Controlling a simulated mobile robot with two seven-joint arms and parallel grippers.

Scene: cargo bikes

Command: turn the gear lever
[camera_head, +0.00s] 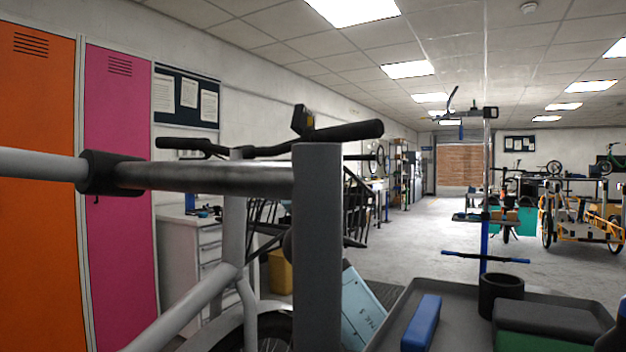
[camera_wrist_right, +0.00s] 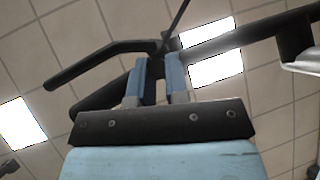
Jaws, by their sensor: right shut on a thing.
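The cargo bike's black handlebar (camera_head: 265,149) crosses the middle of the head view, with a thick grip (camera_head: 350,131) at its right end. A small dark upright part with a yellowish patch (camera_head: 303,121) stands on the bar beside that grip; I cannot tell if it is the gear lever. In the right wrist view, my right gripper (camera_wrist_right: 159,72) points up under the handlebar (camera_wrist_right: 240,36), its blue fingers close around a dark part that seems to be the gear lever (camera_wrist_right: 155,68). The head view does not clearly show this gripper. My left gripper is not in view.
A grey upright post (camera_head: 317,250) and a horizontal bar (camera_head: 210,178) stand close in front of the bike. A dark tray (camera_head: 405,311) holds a blue block (camera_head: 421,323) and a black cup (camera_head: 500,294) at lower right. Open floor lies beyond.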

